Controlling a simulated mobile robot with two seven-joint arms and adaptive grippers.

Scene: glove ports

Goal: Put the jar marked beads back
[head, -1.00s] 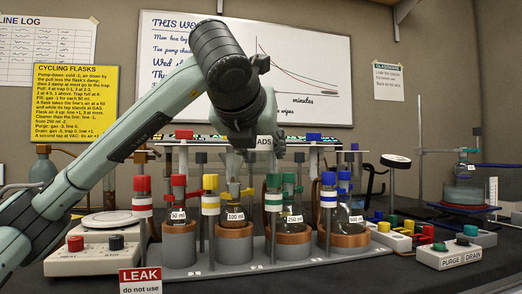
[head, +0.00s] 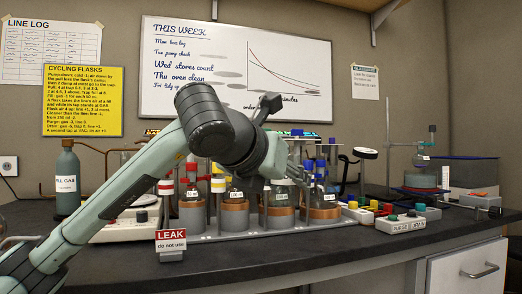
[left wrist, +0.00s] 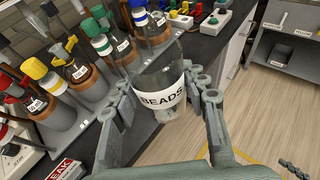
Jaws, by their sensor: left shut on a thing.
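The clear jar marked BEADS (left wrist: 162,92) shows in the left wrist view, with a white label band and black letters. My left gripper (left wrist: 163,100) is shut on it, a finger on each side of the label. The jar looks slightly tilted in that view and is above the bench edge and floor in the picture. In the head view my left gripper (head: 290,172) is in front of the flask rack, and the jar cannot be made out clearly there. My right gripper is in neither view.
The rack of flasks with coloured taps (head: 238,217) stands close behind my left arm. A LEAK sign (head: 171,240) is at its front left. The purge and drain box (head: 408,220) is to the right. A grey shelf unit with labels (left wrist: 290,45) stands across the floor.

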